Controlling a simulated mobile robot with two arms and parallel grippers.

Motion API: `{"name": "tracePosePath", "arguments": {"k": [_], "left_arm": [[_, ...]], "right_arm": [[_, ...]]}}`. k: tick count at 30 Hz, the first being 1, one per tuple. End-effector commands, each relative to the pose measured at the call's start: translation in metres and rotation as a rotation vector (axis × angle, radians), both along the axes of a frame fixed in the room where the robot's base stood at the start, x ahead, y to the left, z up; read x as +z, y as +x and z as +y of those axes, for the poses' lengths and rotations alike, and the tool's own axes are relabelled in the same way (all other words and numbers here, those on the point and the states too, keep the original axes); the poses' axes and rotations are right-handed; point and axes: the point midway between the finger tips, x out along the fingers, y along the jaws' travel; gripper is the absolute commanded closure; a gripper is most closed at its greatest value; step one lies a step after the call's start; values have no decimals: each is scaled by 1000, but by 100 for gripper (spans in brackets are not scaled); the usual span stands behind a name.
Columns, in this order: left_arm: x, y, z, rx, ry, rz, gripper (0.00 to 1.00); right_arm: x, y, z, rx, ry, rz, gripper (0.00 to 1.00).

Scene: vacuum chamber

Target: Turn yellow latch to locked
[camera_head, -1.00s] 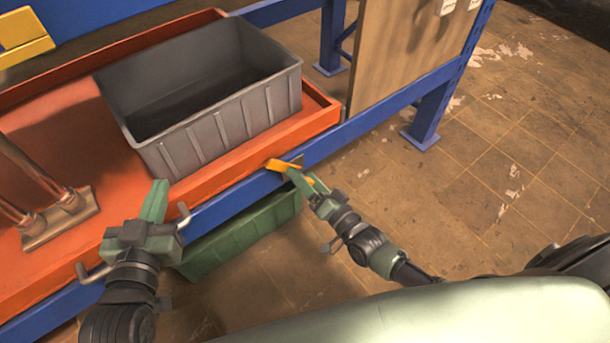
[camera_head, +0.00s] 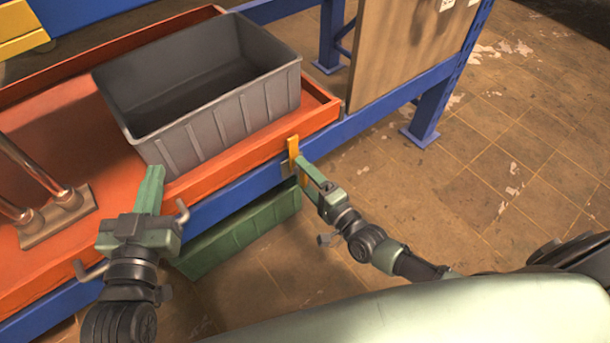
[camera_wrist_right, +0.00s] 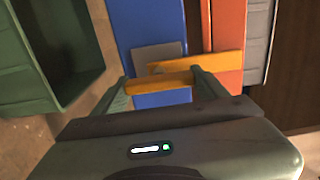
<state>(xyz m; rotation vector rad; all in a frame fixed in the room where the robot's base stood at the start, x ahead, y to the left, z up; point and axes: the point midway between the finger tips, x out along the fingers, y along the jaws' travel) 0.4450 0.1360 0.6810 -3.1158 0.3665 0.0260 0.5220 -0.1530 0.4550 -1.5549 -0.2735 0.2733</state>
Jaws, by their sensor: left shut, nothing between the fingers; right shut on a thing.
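The yellow latch (camera_head: 293,150) is on the blue beam at the right front of the orange tray, with a grey plate behind it. In the head view its bar stands roughly upright. In the right wrist view the latch (camera_wrist_right: 222,62) shows as a bar with a handle part between my fingers. My right gripper (camera_head: 304,175) is shut on the latch; its two green fingers also show in the right wrist view (camera_wrist_right: 162,85). My left gripper (camera_head: 152,186) is shut and empty, over the tray's front edge near a metal handle.
A grey bin (camera_head: 215,120) stands in the orange tray (camera_head: 60,125). A green bin (camera_head: 240,232) is below the blue beam (camera_head: 235,197). Metal pipes (camera_head: 35,185) stand on the tray's left. Open floor (camera_head: 500,150) lies at the right.

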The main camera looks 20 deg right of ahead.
Motion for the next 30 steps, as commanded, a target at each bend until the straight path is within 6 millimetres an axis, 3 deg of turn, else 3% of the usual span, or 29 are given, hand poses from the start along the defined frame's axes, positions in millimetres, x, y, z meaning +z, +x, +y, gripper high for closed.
{"name": "tracePosePath", "arguments": {"k": [15, 16, 17, 18, 30], "left_arm": [[6, 3, 0, 0, -3, -23, 100], [6, 3, 0, 0, -3, -22, 100], [5, 3, 0, 0, -3, -22, 100], [5, 3, 0, 0, -3, -21, 100], [-5, 0, 2, 3, 6, 25, 100]], "right_arm": [[-1, 0, 0, -2, 22, 9, 100], [-1, 0, 0, -1, 22, 9, 19], [-1, 0, 0, -1, 21, 9, 11], [-1, 0, 0, -1, 21, 9, 5], [0, -8, -3, 0, 15, 8, 5]]}}
